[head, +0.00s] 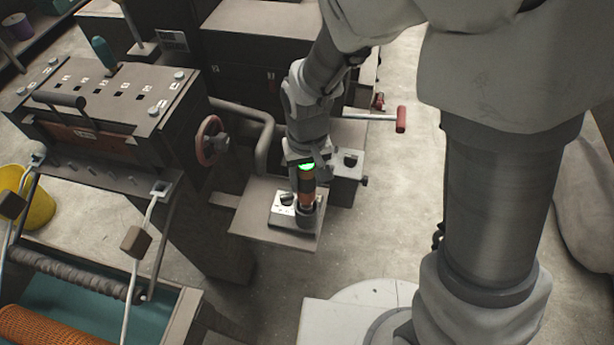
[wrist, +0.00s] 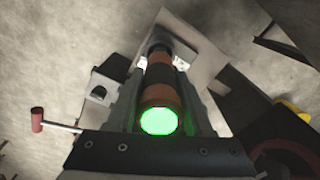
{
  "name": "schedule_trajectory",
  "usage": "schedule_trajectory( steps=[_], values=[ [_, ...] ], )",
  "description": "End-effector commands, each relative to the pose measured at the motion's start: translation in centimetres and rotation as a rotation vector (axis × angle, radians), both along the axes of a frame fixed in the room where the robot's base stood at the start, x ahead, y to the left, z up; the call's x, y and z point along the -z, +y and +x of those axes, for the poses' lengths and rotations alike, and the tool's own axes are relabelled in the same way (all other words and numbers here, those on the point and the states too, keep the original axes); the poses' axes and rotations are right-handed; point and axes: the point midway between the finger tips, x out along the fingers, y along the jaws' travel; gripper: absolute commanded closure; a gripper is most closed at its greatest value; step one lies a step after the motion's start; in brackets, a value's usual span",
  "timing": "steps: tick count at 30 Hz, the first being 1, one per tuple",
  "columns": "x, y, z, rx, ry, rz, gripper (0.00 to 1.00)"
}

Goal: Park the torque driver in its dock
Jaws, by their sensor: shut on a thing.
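The torque driver (head: 308,187) is a short orange and dark cylinder with a glowing green end. It also shows in the wrist view (wrist: 159,95), lying between the two fingers with its green end nearest the camera. My gripper (wrist: 160,72) is shut on it. In the head view the driver stands roughly upright over a small metal shelf (head: 255,222), beside a white plate (head: 280,218) with a black knob or hole. Its lower end meets or overlaps a grey round part; I cannot tell whether it sits inside. Which part is the dock is unclear.
A second block with a white plate (head: 348,172) stands right behind the shelf. A red-handled lever (head: 400,120) sticks out beyond it. A machine with a red handwheel (head: 211,141) and a bent pipe (head: 262,135) stands close at left. Open floor lies at right.

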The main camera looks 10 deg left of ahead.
Motion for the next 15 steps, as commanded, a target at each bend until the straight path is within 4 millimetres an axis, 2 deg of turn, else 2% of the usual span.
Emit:
schedule_trajectory(
  steps=[15],
  values=[
    [0.58, 0.03, 0.05, 0.0, -0.002, 0.001, 1.0]
  ],
)
